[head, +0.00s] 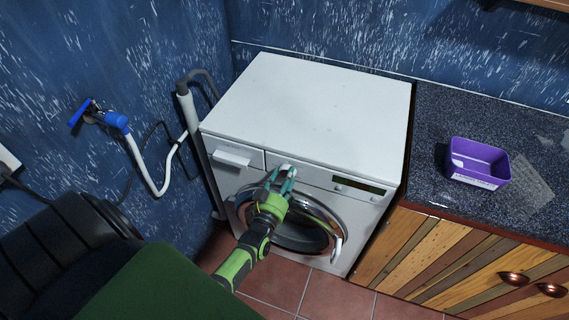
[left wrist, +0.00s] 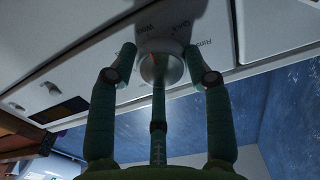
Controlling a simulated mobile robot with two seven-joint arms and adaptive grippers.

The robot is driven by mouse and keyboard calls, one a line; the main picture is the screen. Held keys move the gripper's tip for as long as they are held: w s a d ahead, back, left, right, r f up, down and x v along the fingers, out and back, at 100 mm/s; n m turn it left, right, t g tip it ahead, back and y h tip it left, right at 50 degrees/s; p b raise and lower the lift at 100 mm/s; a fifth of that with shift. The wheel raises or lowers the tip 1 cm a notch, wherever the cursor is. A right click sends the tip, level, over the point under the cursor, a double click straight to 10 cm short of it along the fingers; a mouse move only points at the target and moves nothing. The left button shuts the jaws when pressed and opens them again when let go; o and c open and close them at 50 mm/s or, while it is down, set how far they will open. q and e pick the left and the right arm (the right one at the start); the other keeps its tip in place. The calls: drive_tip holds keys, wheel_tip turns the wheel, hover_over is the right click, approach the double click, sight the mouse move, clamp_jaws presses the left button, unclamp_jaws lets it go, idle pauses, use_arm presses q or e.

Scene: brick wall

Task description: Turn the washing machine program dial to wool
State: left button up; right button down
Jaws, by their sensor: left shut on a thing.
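The white washing machine (head: 318,105) stands against the blue wall in the head view. Its program dial (head: 287,168) is on the front panel, right of the detergent drawer (head: 232,160). My left gripper (head: 281,180) reaches up to the panel with its teal fingers around the dial. In the left wrist view the round silver dial (left wrist: 172,70) sits between the fingertips of my left gripper (left wrist: 160,65), which is shut on it. Printed labels, partly legible, curve round the dial; one seems to read Wool. My right gripper is not in view.
The round door (head: 300,232) is shut below the dial. A dark display (head: 358,186) and small buttons lie right of it. A purple box (head: 478,165) stands on the speckled counter (head: 440,125). A white hose (head: 145,175) hangs from the blue tap at left.

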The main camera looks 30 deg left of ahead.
use_arm(q)
drive_tip(key=shift+s+f+m, duration=0.15)
drive_tip(key=shift+f+m, duration=0.15)
drive_tip(key=shift+f, duration=0.1)
drive_tip(key=o, duration=1)
drive_tip(key=shift+o, duration=0.7)
drive_tip(key=shift+w, duration=0.2)
drive_tip(key=shift+r, duration=0.1)
drive_tip(key=v, duration=1.2)
